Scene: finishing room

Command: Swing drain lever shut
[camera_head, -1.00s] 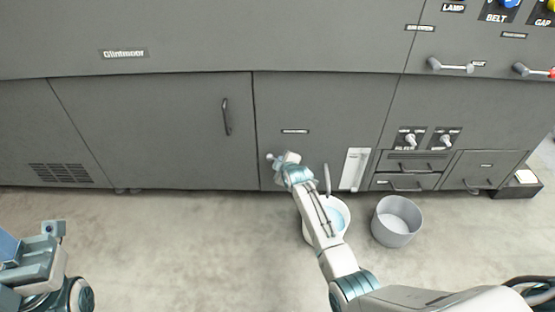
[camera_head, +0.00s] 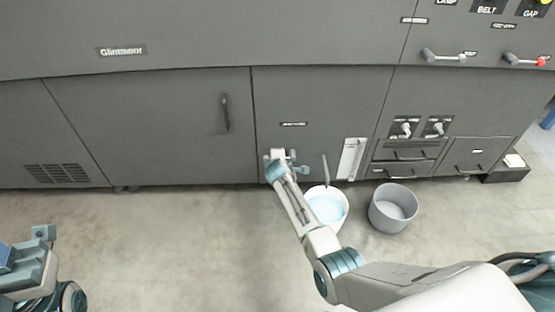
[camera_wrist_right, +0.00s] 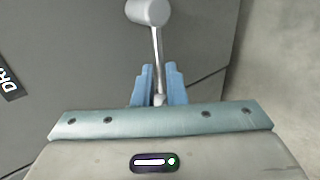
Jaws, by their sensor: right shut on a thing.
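The drain lever (camera_wrist_right: 157,48) is a thin metal rod with a light grey cylinder at its far end in the right wrist view. The blue fingers of my right gripper (camera_wrist_right: 159,75) are shut on the rod. In the head view my right gripper (camera_head: 287,157) is low on the grey cabinet front (camera_head: 320,98), below a small dark label (camera_head: 293,124). The arm and gripper hide most of the lever there. My left gripper (camera_head: 44,235) is far off at the lower left, and its jaw state is unclear.
A grey pipe (camera_head: 326,170) comes down over a white bucket (camera_head: 342,222) of pale blue liquid. A grey tub (camera_head: 393,220) stands to its right. A white strip panel (camera_head: 351,158) and drawers (camera_head: 408,158) are right of the lever. The floor (camera_head: 180,245) at left is clear.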

